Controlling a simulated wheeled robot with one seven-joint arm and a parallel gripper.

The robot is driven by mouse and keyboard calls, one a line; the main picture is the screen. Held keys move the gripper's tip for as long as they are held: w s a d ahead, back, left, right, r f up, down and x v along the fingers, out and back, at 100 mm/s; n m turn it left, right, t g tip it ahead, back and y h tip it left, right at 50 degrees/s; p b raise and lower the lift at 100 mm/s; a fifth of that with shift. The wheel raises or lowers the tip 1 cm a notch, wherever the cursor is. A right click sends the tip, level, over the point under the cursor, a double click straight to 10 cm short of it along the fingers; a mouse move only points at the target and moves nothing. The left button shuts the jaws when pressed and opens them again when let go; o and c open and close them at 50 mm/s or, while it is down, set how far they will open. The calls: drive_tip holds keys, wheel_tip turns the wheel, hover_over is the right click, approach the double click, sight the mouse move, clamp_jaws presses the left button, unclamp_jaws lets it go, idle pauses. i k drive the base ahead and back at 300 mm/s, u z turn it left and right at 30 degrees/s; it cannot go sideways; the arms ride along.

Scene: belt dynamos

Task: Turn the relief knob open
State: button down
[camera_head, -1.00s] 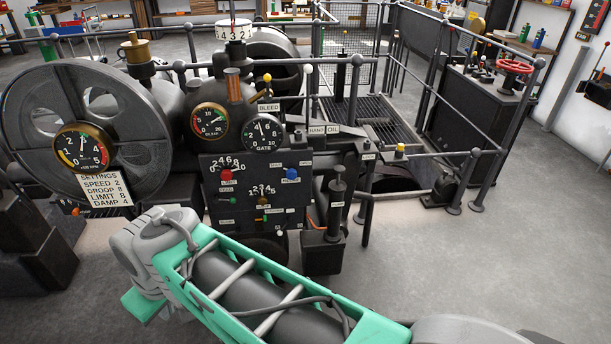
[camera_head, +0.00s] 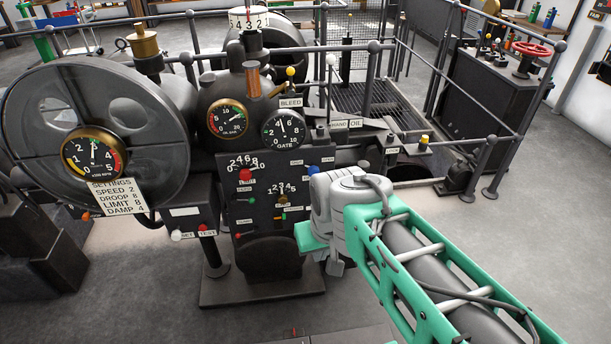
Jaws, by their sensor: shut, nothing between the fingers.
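I cannot make out a label reading relief, so I cannot tell which control is the relief knob. The dark control panel (camera_head: 265,217) carries a red knob (camera_head: 245,174) under a numbered dial. A blue knob (camera_head: 313,170) shows at its upper right, partly behind my arm, and small green-tipped levers sit lower. A yellow-tipped control (camera_head: 290,72) stands above the BLEED label. My arm reaches in from the lower right and its grey end joint covers the panel's right side. My gripper cannot be made out there; it is hidden behind or below that joint.
A large grey wheel (camera_head: 75,145) with a gauge and a settings card is at left. Grey railings (camera_head: 400,100) cross behind the machine. A dark cabinet with a red handwheel (camera_head: 530,48) stands at right. The floor (camera_head: 560,230) at right is clear.

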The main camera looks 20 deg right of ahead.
sight(312, 170)
drive_tip(key=k, duration=0.5)
drive_tip(key=u, duration=1.6)
drive_tip(key=i, duration=1)
drive_tip(key=z, duration=1.3)
